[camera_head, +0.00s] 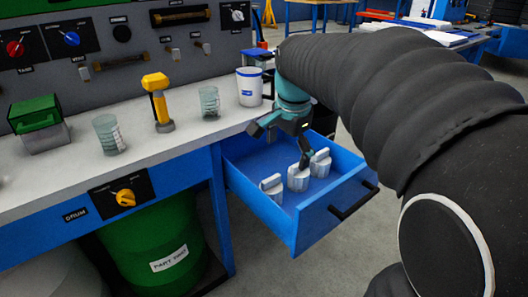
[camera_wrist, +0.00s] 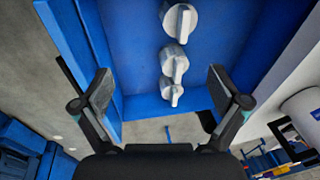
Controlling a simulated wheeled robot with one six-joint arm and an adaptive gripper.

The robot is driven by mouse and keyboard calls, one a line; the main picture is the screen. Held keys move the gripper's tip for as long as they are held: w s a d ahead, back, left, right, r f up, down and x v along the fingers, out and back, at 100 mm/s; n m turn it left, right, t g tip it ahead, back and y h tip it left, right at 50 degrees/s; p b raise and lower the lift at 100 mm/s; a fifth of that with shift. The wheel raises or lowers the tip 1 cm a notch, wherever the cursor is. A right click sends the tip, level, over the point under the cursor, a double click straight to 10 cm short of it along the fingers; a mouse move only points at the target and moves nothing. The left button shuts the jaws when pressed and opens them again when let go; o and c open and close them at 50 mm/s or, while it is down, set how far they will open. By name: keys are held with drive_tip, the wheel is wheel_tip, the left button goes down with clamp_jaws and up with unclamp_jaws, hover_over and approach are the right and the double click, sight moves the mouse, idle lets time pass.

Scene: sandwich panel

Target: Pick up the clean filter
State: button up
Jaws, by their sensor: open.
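Three whitish filters with raised grips stand in a row in the open blue drawer (camera_head: 240,150): a near-left filter (camera_head: 271,187), a middle filter (camera_head: 297,179) and a far-right filter (camera_head: 320,161). They look alike, and I cannot tell which is the clean one. My gripper (camera_head: 283,145) is over the drawer with its fingers spread and nothing between them. One finger overlaps the middle filter in the head view; contact cannot be told. In the wrist view, the row of filters (camera_wrist: 174,62) runs up the middle, between and beyond the open fingers (camera_wrist: 160,84).
The drawer's front panel with its black handle (camera_head: 353,200) and its side walls surround the filters. On the worktop (camera_head: 190,137) stand a white mug (camera_head: 249,88), glass beakers (camera_head: 109,135) and a yellow-handled tool (camera_head: 157,97). A green drum (camera_head: 160,245) stands below.

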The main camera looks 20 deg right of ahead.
sight(298, 177)
drive_tip(key=w+d+f+m, duration=0.1)
drive_tip(key=w+d+m, duration=0.1)
drive_tip(key=w+m, duration=0.1)
drive_tip(key=w+d+f+m+g+b, duration=0.1)
drive_tip(key=w+d+f+m, duration=0.1)
drive_tip(key=w+d+m, duration=0.1)
drive_tip(key=w+d+f+m+g, duration=0.1)
drive_tip(key=w+d+f+m, duration=0.1)
drive_tip(key=w+d, duration=0.1)
drive_tip(key=shift+w+d+f+m, duration=0.15)
drive_tip(key=shift+w+m, duration=0.25)
drive_tip(key=shift+w, duration=0.45)
drive_tip(key=shift+w+d+f+b, duration=0.2)
drive_tip(key=shift+b, duration=0.1)
drive_tip(key=shift+m, duration=0.3)
wheel_tip(298, 177, down, 8)
drive_tip(key=shift+f+b, duration=0.25)
drive_tip(key=shift+b, duration=0.3)
drive_tip(key=shift+s+d+f, duration=0.1)
drive_tip(key=shift+f, duration=1.25)
drive_tip(key=shift+d+f, duration=0.1)
drive_tip(key=shift+f, duration=1.2)
drive_tip(key=shift+c, duration=0.3)
drive_tip(key=c, duration=1.2)
